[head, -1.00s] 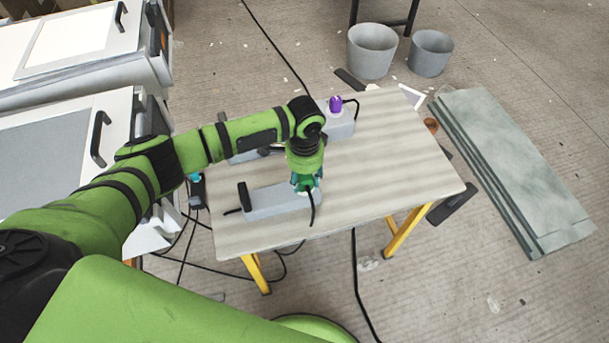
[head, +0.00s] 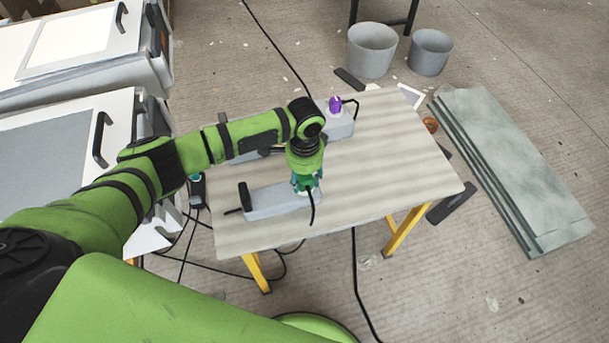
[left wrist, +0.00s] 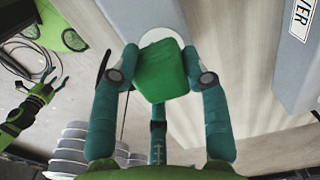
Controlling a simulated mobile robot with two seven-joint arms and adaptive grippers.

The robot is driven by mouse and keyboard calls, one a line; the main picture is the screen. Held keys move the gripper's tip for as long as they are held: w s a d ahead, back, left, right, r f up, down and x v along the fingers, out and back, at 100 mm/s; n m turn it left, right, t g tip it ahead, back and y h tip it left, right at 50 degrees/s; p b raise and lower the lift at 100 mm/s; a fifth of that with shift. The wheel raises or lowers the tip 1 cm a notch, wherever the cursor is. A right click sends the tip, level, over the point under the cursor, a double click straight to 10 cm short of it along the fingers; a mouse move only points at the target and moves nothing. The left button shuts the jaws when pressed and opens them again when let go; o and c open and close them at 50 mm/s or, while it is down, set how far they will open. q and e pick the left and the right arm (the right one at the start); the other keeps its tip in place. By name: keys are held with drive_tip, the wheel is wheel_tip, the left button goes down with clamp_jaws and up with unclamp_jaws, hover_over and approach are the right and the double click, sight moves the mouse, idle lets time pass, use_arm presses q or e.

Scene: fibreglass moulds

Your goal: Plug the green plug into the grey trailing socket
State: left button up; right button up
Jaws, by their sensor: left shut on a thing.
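My left gripper (head: 306,186) is shut on the green plug (left wrist: 162,70), over the near edge of the table. The plug is between the two teal fingers in the left wrist view, and its black cable hangs down in the head view. The plug covers part of the round white face (left wrist: 165,36) of a grey trailing socket (head: 268,204). Plug and socket face overlap, but I cannot tell how far the plug is in. My right gripper (left wrist: 52,88) shows at the left of the left wrist view, apart from the table, empty, its fingers spread.
A grey block with a purple plug (head: 336,104) stands at the table's back. Another grey block (head: 245,156) is partly behind my arm. A labelled grey block (left wrist: 290,60) shows at right in the left wrist view. The table's right half (head: 400,165) is clear.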

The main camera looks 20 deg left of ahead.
use_arm(q)
drive_tip(key=shift+f+b, duration=0.3)
drive_tip(key=shift+f, duration=0.3)
drive_tip(key=o, duration=1.1)
drive_tip(key=shift+o, duration=0.2)
drive_tip(key=shift+r, duration=0.1)
wheel_tip(320, 180, up, 12)
drive_tip(key=shift+f, duration=0.1)
